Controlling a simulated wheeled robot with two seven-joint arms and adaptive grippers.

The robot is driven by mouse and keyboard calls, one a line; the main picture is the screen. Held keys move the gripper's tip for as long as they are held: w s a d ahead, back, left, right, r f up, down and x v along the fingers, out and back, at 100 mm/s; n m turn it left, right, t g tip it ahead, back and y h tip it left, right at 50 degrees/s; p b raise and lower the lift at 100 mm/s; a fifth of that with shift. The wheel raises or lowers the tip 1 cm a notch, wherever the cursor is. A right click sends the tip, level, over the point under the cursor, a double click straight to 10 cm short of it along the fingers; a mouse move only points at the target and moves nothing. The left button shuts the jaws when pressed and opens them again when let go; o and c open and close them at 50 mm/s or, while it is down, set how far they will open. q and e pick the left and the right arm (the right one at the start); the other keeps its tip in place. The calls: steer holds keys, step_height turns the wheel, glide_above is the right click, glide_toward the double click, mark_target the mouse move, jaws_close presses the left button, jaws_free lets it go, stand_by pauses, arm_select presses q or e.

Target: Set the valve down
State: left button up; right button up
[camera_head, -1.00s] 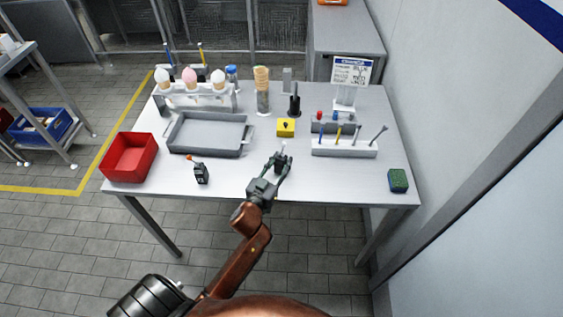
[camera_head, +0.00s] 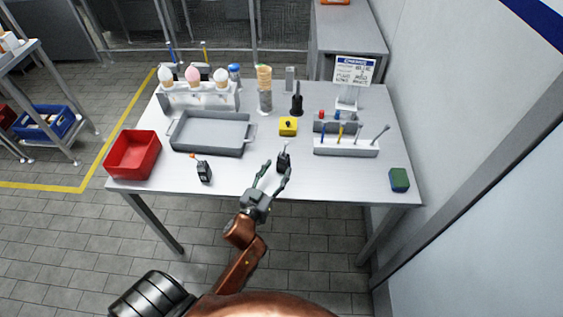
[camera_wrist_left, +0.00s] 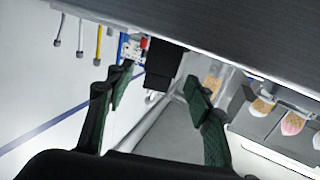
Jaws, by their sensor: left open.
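The valve (camera_head: 284,160) is a small dark upright piece standing on the table near its front middle. In the left wrist view the valve (camera_wrist_left: 163,65) shows as a black block, upside down in the picture, beyond the fingertips. My left gripper (camera_head: 277,169) is open, its two fingers spread on the near side of the valve. The left wrist view shows the open fingers (camera_wrist_left: 158,82) with nothing held between them. Whether a finger still touches the valve is hard to tell. My right gripper is not in view.
A similar dark piece with an orange top (camera_head: 204,171) stands to the left. A grey tray (camera_head: 178,147), red bin (camera_head: 110,168), yellow block (camera_head: 288,127), tool rack (camera_head: 345,151) and green block (camera_head: 399,180) stand around.

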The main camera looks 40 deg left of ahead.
arm_select(q)
steer(key=s, duration=0.4)
steer(key=s+d, duration=0.1)
steer(key=s, duration=0.1)
steer(key=shift+s+p, duration=0.3)
